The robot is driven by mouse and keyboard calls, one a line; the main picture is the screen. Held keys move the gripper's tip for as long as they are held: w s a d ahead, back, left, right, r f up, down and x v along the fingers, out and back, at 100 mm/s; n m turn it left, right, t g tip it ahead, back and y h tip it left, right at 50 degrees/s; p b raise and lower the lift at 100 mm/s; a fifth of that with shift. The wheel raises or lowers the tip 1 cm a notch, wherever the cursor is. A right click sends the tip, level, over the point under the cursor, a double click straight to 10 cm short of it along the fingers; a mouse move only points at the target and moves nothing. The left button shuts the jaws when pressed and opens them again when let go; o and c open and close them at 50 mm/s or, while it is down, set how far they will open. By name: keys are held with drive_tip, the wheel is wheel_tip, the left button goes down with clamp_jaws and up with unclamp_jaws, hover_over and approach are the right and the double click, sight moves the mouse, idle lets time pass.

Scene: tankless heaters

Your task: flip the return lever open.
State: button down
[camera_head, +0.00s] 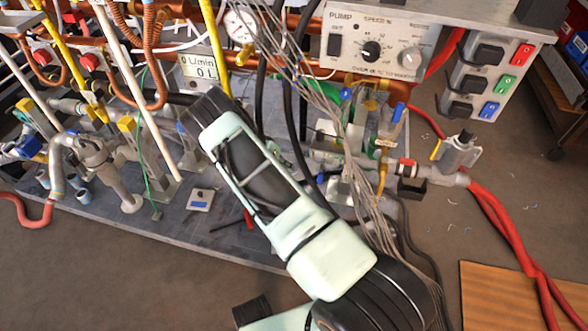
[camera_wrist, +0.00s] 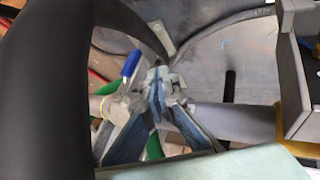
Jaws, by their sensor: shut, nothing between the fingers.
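My gripper (camera_wrist: 157,88) is shut and empty in the wrist view, its blue-padded fingers meeting at the tips. A small blue lever handle (camera_wrist: 131,64) stands tilted just up and left of the fingertips, beside a grey pipe fitting (camera_wrist: 113,106). I cannot tell whether the fingers touch the fitting. In the head view a blue lever (camera_head: 398,112) and a green lever (camera_head: 346,95) stand on the valves right of my arm. A small tag (camera_head: 385,143) hangs there, too small to read. I cannot tell which lever is the return lever. My arm hides the gripper in the head view.
A pump control box (camera_head: 385,45) is at the upper right. Loose grey cables (camera_head: 300,80) and black hoses (camera_head: 293,90) hang close to my arm. A pressure gauge (camera_head: 240,24) and copper pipes (camera_head: 150,75) are behind. Red hoses (camera_head: 505,215) run along the right.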

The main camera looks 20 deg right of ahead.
sight(321, 178)
drive_tip(key=s+d+f+b, duration=0.2)
drive_tip(key=d+f, duration=0.4)
drive_tip(key=d, duration=0.2)
drive_tip(key=shift+b, duration=0.4)
